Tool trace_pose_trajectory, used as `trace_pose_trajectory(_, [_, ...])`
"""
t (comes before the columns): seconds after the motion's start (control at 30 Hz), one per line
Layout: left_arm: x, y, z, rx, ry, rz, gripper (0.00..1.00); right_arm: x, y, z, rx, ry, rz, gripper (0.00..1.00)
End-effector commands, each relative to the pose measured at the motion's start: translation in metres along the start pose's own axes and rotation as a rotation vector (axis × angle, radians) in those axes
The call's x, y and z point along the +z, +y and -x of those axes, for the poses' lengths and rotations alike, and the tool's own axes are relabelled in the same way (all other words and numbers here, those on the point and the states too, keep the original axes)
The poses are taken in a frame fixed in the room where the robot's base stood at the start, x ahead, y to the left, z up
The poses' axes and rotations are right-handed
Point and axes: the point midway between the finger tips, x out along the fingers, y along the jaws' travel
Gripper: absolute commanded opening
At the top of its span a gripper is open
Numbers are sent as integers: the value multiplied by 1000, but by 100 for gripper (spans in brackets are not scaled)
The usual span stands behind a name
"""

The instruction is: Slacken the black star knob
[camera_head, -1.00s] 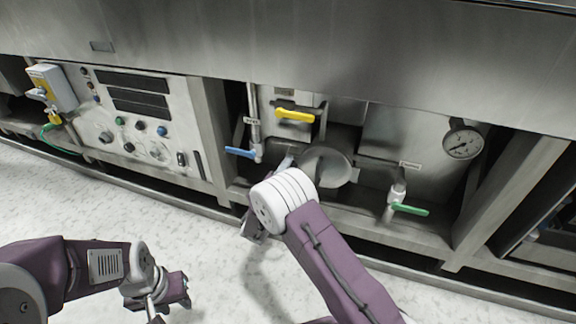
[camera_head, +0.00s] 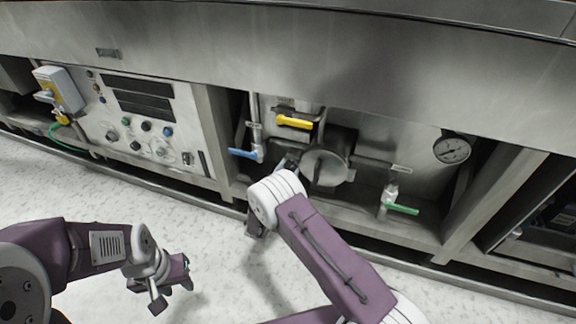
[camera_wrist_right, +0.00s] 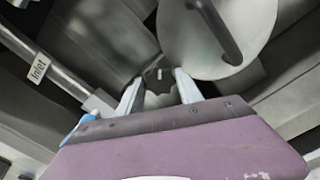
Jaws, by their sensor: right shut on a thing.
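The black star knob (camera_wrist_right: 160,92) shows in the right wrist view as a dark, lobed shape with a small white mark. It sits between the two pale fingers of my right gripper (camera_wrist_right: 158,90), which is shut on it. In the head view, my right wrist hides the knob, left of and below the round metal cover. My left gripper (camera_head: 172,284) hangs over the floor at the lower left, well away from the machine. Its fingers are too small and turned to read.
A round cover with a dark handle (camera_wrist_right: 222,30) is close beside my right gripper. A blue lever (camera_head: 243,153) and an inlet pipe are to its left. A yellow lever (camera_head: 294,122) is above, a green lever (camera_head: 402,209) and gauge (camera_head: 451,148) to the right.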

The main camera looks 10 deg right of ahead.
Motion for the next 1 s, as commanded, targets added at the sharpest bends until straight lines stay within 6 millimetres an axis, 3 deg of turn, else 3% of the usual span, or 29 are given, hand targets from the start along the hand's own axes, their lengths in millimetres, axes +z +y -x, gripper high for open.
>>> trace_pose_trajectory(0.6, [-4, 1, 37, 0, 0, 0, 36, 2, 0, 0, -2, 1, 541, 2])
trace_pose_trajectory(1.0, [-5, 1, 45, 0, 0, 0, 36, 1, -1, 0, -1, 0, 724, 2])
